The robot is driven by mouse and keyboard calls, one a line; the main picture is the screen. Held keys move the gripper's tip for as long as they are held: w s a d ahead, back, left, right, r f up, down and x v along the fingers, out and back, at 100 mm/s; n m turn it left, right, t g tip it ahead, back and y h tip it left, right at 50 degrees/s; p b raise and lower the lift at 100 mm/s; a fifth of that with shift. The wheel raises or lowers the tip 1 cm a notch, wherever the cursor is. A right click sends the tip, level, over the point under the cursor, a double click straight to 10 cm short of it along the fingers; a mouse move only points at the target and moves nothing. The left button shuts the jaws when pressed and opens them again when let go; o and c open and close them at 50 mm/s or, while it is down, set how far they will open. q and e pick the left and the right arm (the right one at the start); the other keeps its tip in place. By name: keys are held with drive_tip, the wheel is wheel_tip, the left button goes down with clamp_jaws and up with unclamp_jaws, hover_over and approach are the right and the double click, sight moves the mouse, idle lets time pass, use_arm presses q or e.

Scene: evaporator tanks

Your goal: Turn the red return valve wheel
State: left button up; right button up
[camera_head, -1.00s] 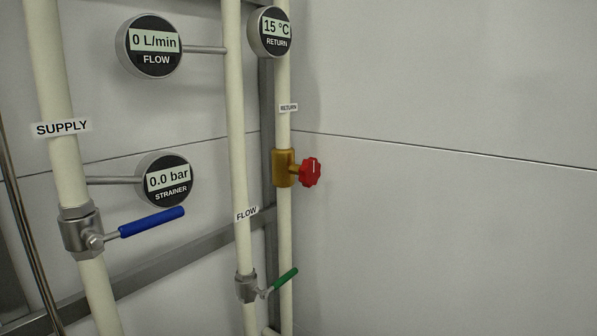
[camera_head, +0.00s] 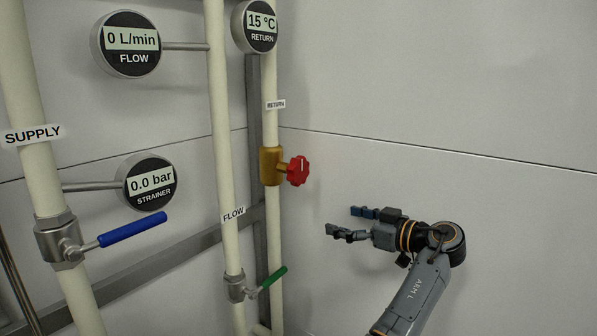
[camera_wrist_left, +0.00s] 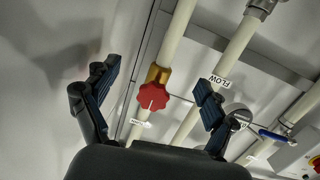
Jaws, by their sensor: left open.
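The red return valve wheel (camera_head: 298,171) sits on a brass valve body (camera_head: 270,166) on the pipe labelled RETURN. A pale line shows on the wheel's face. My left gripper (camera_head: 347,222) is in the head view, to the right of the wheel and lower, open and empty, with its fingers pointing left. In the left wrist view the red wheel (camera_wrist_left: 152,97) shows between the two spread fingers (camera_wrist_left: 152,92), beyond them and apart from them. My right gripper does not show.
A green-handled valve (camera_head: 265,283) is on the FLOW pipe (camera_head: 222,130). A blue-handled valve (camera_head: 130,230) is on the SUPPLY pipe (camera_head: 22,100). The gauges read 0 L/min (camera_head: 130,40), 0.0 bar (camera_head: 150,182) and 15 °C (camera_head: 258,26). Bare wall lies right of the wheel.

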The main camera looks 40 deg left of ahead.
sight(302, 171)
use_arm(q)
wheel_tip(302, 171, up, 9)
drive_tip(key=d+n+g+y, duration=0.1)
drive_tip(key=n+g, duration=0.1)
drive_tip(key=n, duration=0.1)
drive_tip(key=shift+n, duration=0.3)
drive_tip(key=a+p, duration=0.1)
drive_tip(key=a, duration=0.3)
drive_tip(key=s+a+p, duration=0.1)
drive_tip(key=a+p, duration=0.1)
drive_tip(key=a, duration=0.2)
drive_tip(key=s+a+p, duration=0.1)
drive_tip(key=a+p, duration=0.1)
drive_tip(key=a, duration=0.2)
drive_tip(key=shift+s+r, duration=0.15)
drive_tip(key=shift+r, duration=0.2)
drive_tip(key=shift+a+f+p, duration=0.15)
drive_tip(key=shift+a+p, duration=0.25)
drive_tip(key=shift+a, duration=0.35)
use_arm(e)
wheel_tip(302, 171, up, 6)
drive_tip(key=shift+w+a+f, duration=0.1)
use_arm(q)
drive_tip(key=c, duration=1.2)
drive_tip(key=shift+o, duration=0.2)
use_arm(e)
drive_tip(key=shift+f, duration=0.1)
